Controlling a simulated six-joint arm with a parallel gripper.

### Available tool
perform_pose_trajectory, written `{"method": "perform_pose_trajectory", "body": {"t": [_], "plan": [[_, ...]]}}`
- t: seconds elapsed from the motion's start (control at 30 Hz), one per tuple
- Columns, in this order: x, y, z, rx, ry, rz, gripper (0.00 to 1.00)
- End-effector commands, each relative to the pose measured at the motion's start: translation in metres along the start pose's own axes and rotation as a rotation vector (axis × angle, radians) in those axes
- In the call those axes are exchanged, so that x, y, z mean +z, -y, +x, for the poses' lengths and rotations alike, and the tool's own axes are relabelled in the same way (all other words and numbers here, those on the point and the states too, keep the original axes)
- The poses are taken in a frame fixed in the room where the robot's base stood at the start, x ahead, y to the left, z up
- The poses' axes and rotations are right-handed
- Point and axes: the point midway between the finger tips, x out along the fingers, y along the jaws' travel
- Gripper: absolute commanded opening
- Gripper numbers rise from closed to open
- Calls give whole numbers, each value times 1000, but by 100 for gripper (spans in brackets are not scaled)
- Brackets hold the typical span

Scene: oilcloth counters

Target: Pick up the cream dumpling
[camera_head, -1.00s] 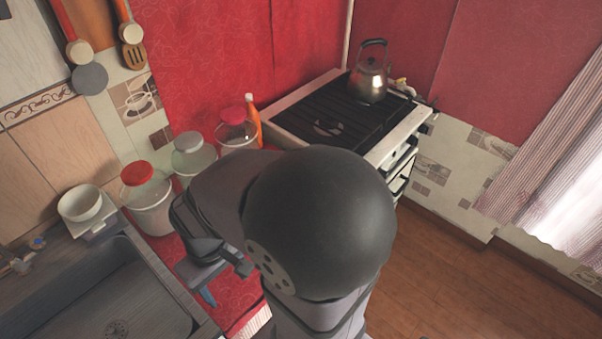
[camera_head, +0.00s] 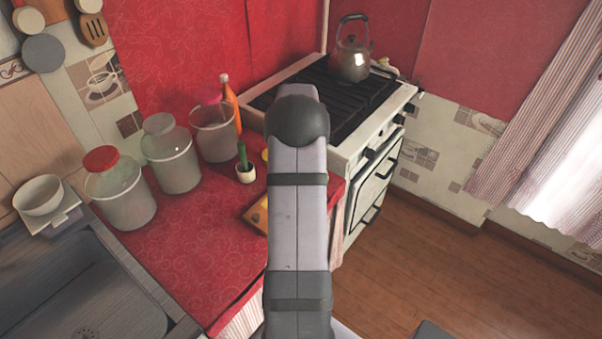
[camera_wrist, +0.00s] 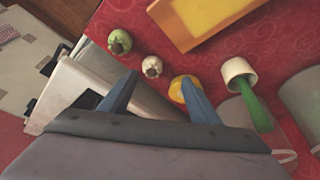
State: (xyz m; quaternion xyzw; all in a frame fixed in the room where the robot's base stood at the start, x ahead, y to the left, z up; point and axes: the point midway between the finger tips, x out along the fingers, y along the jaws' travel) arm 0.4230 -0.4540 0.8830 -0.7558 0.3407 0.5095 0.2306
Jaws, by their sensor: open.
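The cream dumpling (camera_wrist: 152,66) is a small pale round thing with a dark middle. It lies on the red oilcloth in the wrist view, next to a green dumpling-like thing (camera_wrist: 120,42). My gripper (camera_wrist: 159,78) is open, with its two blue fingers apart and nothing held between them. In the picture, the cream dumpling shows just beyond the fingertips, between their lines; the height gap is hard to judge. In the head view my arm hides the dumpling and the gripper.
A yellow round thing (camera_wrist: 178,92) is partly behind the right finger. Lidded canisters (camera_head: 121,200) stand left; the stove with a kettle (camera_head: 353,60) is behind.

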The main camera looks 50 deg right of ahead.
Motion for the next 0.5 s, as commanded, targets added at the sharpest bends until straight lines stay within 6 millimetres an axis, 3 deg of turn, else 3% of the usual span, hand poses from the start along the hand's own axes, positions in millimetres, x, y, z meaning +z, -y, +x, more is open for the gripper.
{"method": "perform_pose_trajectory", "body": {"t": [0.1,0.5], "plan": [[-4,-11,6,7,-8,16,57],[-4,-12,24,7,-8,15,57]]}}
